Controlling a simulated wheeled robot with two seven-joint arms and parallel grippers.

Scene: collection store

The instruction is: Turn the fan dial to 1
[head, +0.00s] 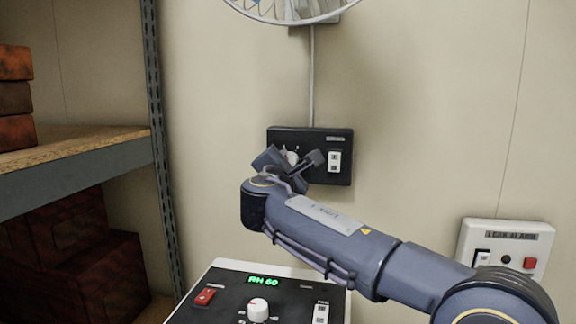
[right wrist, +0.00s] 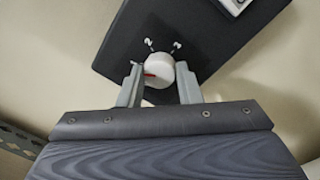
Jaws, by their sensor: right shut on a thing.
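The fan's black control panel (head: 313,141) is on the wall at the middle of the head view, under the fan (head: 276,22). Its round white dial (head: 292,157) is partly hidden by my right gripper (head: 289,162). In the right wrist view the white dial (right wrist: 160,68) sits between the two fingers of my right gripper (right wrist: 161,82), which is shut on it. A red mark on the dial points left, towards the left finger. The figures 2 and 3 show on the panel (right wrist: 205,45) above the dial; a mark beside the left finger is unclear. My left gripper is out of view.
A white rocker switch (head: 334,161) is on the panel, right of the dial. Below stands a black-topped unit (head: 230,291) reading RH 60, with its own white knob (head: 258,309). A leak alarm box (head: 507,237) is at right. A shelf (head: 80,146) stands at left.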

